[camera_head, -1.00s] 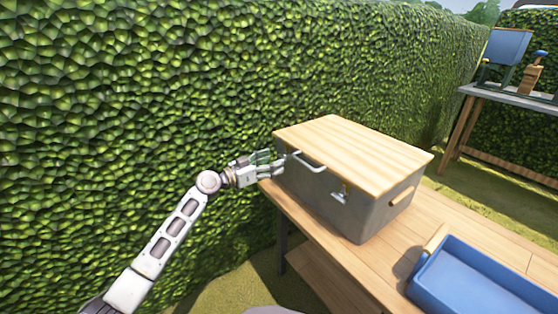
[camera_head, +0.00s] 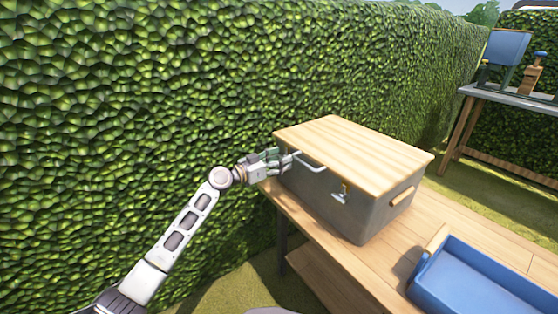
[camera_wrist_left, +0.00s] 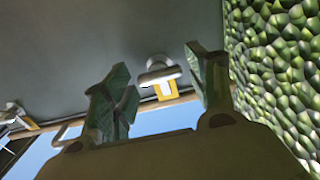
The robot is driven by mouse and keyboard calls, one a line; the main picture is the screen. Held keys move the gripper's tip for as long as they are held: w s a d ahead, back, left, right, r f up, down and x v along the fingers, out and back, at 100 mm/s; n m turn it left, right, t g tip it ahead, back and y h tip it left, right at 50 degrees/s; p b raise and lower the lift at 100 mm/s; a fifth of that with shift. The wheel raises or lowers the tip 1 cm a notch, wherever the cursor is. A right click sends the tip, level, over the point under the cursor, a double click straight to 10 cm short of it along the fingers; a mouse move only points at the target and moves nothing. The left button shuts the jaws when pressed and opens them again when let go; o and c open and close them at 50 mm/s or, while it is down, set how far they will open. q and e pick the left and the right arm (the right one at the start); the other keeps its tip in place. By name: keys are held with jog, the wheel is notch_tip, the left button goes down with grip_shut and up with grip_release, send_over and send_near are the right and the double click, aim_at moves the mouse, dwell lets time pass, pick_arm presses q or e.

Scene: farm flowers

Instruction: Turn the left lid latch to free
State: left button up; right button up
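A grey box (camera_head: 333,206) with a pale wooden lid (camera_head: 352,149) stands on the wooden table. My left gripper (camera_head: 281,161) is at the left end of the box's front, beside the metal lid handle (camera_head: 309,163). In the left wrist view the left gripper (camera_wrist_left: 157,66) is open, its two green-padded fingers apart. The left latch (camera_wrist_left: 160,74), a metal knob with a yellow part, shows between the fingers; I cannot tell whether they touch it. In the head view the gripper hides this latch. The right latch (camera_head: 341,193) is further right on the front and also shows in the left wrist view (camera_wrist_left: 18,118).
A blue tray (camera_head: 424,285) with a wooden handle is on the table (camera_head: 385,265) at the lower right. A tall hedge (camera_head: 120,110) runs close behind the box and arm. A second bench (camera_head: 508,97) stands at the far right.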

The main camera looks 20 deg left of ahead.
pick_arm(q)
jog(key=c, duration=0.7)
jog(key=shift+n, duration=0.3)
jog(key=n+p, duration=0.9)
jog(key=n, duration=0.8)
jog(key=shift+w+a+n, duration=0.1)
jog(key=shift+a+n, duration=0.05)
jog(key=shift+n, duration=0.15)
pick_arm(e)
jog(key=s+d+r+n+g+h, duration=0.1)
jog(key=d+r+g+h, duration=0.1)
jog(key=r, duration=0.8)
jog(key=shift+s+d+r+g, duration=0.2)
jog(key=shift+d+r+g, duration=0.15)
jog(key=shift+d+g, duration=0.6)
jog(key=shift+d+r+t+h, duration=0.1)
jog(key=shift+d+t+h, duration=0.15)
jog(key=shift+h, duration=0.05)
